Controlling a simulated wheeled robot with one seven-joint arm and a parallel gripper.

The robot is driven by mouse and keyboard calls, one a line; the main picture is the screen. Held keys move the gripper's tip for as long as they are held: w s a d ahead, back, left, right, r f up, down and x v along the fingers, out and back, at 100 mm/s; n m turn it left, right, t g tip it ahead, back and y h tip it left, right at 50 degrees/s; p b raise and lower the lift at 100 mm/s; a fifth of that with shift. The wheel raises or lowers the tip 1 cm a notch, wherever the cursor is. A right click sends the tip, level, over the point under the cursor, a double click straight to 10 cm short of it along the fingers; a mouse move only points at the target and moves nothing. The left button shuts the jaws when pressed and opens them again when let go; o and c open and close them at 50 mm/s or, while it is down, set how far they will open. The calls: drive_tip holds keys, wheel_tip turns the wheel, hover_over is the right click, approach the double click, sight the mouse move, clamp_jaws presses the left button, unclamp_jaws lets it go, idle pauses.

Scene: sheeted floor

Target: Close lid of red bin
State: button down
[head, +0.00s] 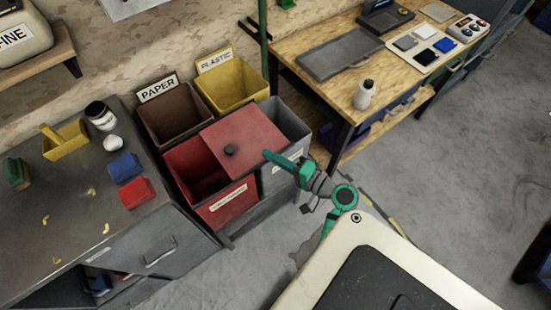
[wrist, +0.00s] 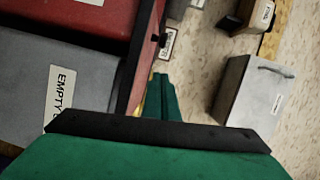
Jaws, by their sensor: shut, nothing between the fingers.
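The red bin (head: 225,207) stands at the front left of a group of bins in the head view. Its inside shows dark at the left. The flat red lid (head: 243,132) with a black knob (head: 230,150) lies over the back right part, leaving the left part uncovered. My green gripper (head: 268,155) is shut and empty at the lid's right edge, over the grey bin. I cannot tell whether it touches the lid. In the wrist view the closed fingers (wrist: 162,85) point up, with a red surface (wrist: 85,22) at upper left.
A grey bin (head: 287,120) with a label stands right of the red bin. Brown PAPER (head: 172,120) and yellow PLASTIC (head: 237,95) bins stand behind. A metal workbench (head: 60,215) is at left, a wooden table (head: 325,95) at back right.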

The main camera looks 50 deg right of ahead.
sight(246, 157)
drive_tip(key=w, duration=0.5)
drive_tip(key=shift+a+f, duration=0.25)
drive_tip(key=shift+f, duration=0.05)
drive_tip(key=shift+w+a+f, duration=0.25)
drive_tip(key=shift+w+a, duration=0.8)
drive_tip(key=shift+w, duration=0.2)
drive_tip(key=shift+w+a+f, duration=0.1)
drive_tip(key=shift+w+a, duration=0.3)
drive_tip(key=shift+a, duration=0.05)
